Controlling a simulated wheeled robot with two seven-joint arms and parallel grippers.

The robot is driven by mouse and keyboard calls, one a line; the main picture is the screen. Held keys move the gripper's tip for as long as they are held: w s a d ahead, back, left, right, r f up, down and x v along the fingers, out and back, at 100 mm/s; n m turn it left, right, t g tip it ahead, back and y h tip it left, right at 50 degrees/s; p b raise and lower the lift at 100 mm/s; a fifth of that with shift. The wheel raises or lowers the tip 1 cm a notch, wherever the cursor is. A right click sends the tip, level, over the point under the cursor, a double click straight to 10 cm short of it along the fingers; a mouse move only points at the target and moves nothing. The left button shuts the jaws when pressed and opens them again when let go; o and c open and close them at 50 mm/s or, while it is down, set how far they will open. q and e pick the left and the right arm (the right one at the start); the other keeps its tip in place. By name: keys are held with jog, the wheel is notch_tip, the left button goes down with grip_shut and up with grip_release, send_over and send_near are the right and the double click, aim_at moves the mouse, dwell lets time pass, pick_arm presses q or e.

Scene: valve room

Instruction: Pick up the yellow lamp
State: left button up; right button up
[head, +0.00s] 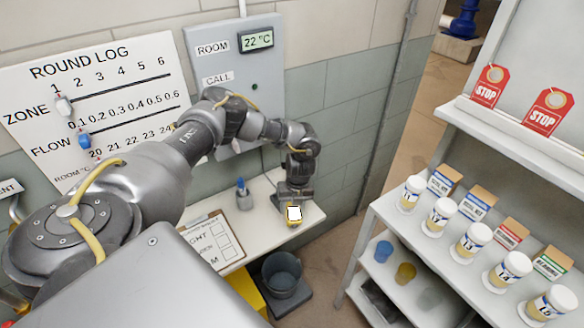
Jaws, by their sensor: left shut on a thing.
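The yellow lamp (294,214) is a small yellow body with a white face, in the head view at the right end of the white wall shelf. My left gripper (293,203) points down from above and is shut on the lamp. The fingers and wrist hide its upper part. I cannot tell whether the lamp touches the shelf or is just above it. My right gripper is not in view.
The white shelf (257,190) also carries a clipboard (212,240) and a blue-topped holder (243,194). A dark bucket (283,275) stands below. A rack (387,210) at right holds several jars, boxes and red STOP tags. Floor between is clear.

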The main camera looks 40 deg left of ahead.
pick_arm(q)
jog(key=shift+w+r+b, duration=0.1)
jog(key=shift+r+b, duration=0.35)
jog(key=shift+r, duration=0.15)
jog(key=shift+r+b, duration=0.55)
jog(key=shift+r, duration=0.15)
jog(key=s+r, duration=0.1)
jog(key=s+d+r, duration=0.1)
jog(key=r, duration=0.1)
jog(key=s+r, duration=0.2)
jog(key=shift+d+r+b, duration=0.2)
jog(key=shift+d+b, duration=0.1)
jog(key=shift+d, duration=0.05)
jog(key=s+d+r, duration=0.3)
jog(key=s+r, duration=0.2)
jog(key=s, duration=0.4)
jog(key=shift+d, duration=0.35)
